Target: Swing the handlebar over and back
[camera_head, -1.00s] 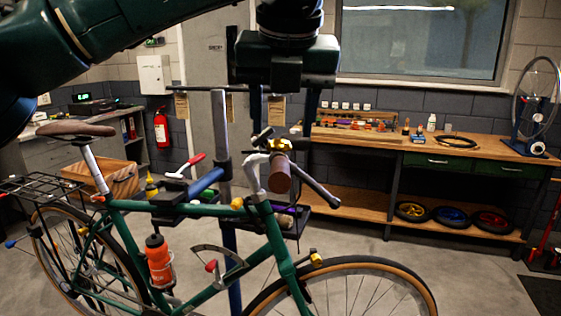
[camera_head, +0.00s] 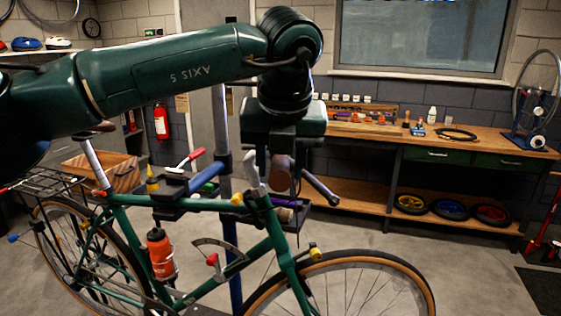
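The green bike (camera_head: 165,208) stands side-on, its front wheel (camera_head: 340,262) at lower right. The handlebar has a brown end grip (camera_head: 282,169) facing me and another dark grip (camera_head: 320,188) pointing right. A pale stem (camera_head: 252,170) rises from the head tube. My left gripper (camera_head: 279,180) points down over the handlebar, with its fingers reaching either side of the brown grip. The fingers look apart, and I see no firm contact. The gripper body hides the middle of the handlebar. My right gripper is not in view.
An orange bottle (camera_head: 160,253) is on the frame. A wooden workbench (camera_head: 480,150) runs along the back wall. The floor at right is mostly clear.

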